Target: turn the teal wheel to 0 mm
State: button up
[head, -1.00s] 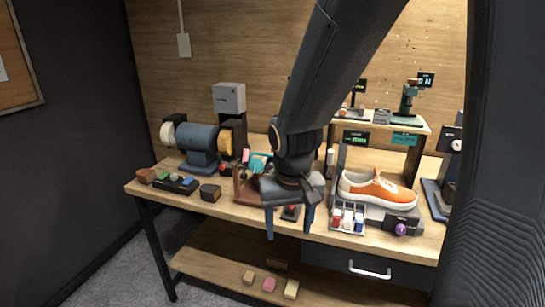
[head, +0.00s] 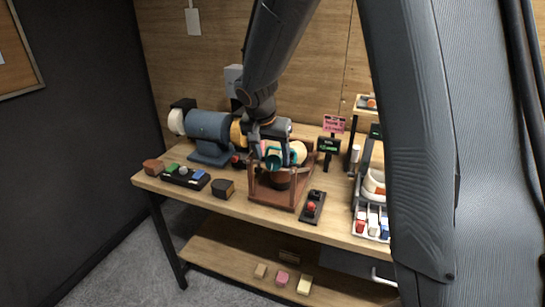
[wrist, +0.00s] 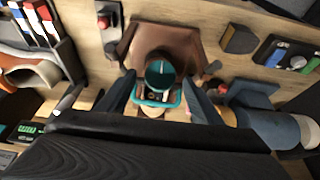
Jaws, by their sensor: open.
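The teal wheel (head: 272,162) is on a brown wooden stand (head: 270,193) near the middle of the bench. In the wrist view the teal wheel (wrist: 160,74) shows as a round teal disc above the brown base. My gripper (head: 284,154) is over the stand, close to the wheel. In the wrist view its two fingers are spread, one on each side of the wheel, and my gripper (wrist: 160,90) is open. I cannot tell whether either finger touches the wheel. A small black display with green digits (head: 328,145) stands right of the stand; its reading is too small to read.
A blue grinder (head: 208,133) stands behind at the left.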

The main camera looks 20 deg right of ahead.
jog(key=shift+x, duration=1.1)
jog(key=c, duration=1)
jog(key=shift+c, duration=0.3)
jog(key=shift+a, duration=0.15)
jog(key=shift+w+a+f+n+g+h+b, duration=0.15)
jog(key=shift+n+g+h+b, duration=0.25)
jog(key=shift+n+h+b, duration=0.4)
jog(key=shift+a+n+g+h+b, duration=0.1)
jog(key=shift+n+g+h+b, duration=0.2)
jog(key=shift+n+h+b, duration=0.65)
jog(key=n+h+b, duration=0.1)
jog(key=n, duration=0.1)
jog(key=n+h, duration=0.1)
jog(key=n, duration=0.1)
jog(key=shift+a+g+h+b, duration=0.15)
jog(key=shift+g+h+b, duration=0.1)
jog(key=shift+g+b, duration=0.1)
jog(key=shift+n, duration=0.25)
